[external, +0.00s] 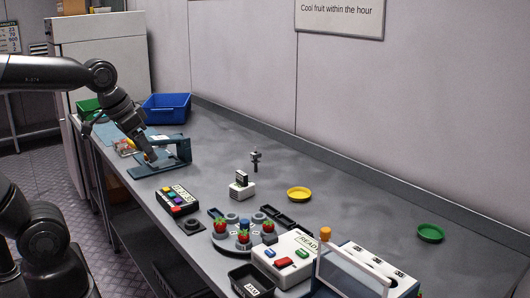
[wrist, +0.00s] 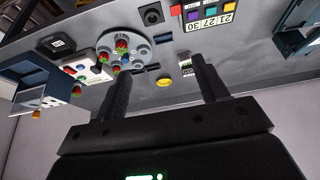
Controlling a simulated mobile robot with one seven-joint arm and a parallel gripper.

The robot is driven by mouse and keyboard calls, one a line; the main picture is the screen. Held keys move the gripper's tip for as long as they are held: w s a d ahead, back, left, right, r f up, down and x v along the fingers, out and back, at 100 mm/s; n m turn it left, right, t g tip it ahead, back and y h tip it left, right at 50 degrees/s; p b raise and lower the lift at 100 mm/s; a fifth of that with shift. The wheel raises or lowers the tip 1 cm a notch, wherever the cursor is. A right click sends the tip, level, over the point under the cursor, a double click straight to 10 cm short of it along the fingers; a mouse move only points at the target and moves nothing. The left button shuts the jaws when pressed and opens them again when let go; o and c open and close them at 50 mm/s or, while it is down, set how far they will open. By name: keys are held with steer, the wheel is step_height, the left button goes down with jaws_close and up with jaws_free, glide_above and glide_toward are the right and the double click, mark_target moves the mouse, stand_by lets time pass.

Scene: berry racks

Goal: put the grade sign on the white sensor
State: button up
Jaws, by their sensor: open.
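A small white block (external: 242,190), which looks like the white sensor, stands mid-table in the external view. A small dark upright plate (external: 242,178) with a pale mark shows at its top; it may be the grade sign, but I cannot tell whether it is a separate piece. The white block also shows small in the wrist view (wrist: 186,66). My gripper (external: 150,157) is at the left of the table by a teal frame (external: 172,153), well apart from the block. In the wrist view my gripper (wrist: 161,65) has its fingers wide apart with nothing between them.
A small dark post (external: 255,160) stands behind the block. A yellow dish (external: 299,194) is right of it. A round grey rack (external: 243,240) with red berries and a white READY box (external: 287,257) stand in front. A blue bin (external: 166,108) is at the back left.

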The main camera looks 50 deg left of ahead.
steer(key=shift+t, duration=0.4)
steer(key=s+f, duration=0.1)
steer(key=s, duration=0.1)
steer(key=s+f, duration=0.1)
steer(key=s, duration=0.1)
steer(key=shift+s+d+f, duration=0.1)
steer(key=shift+d+f, duration=0.1)
steer(key=shift+f, duration=0.15)
stand_by(0.6)
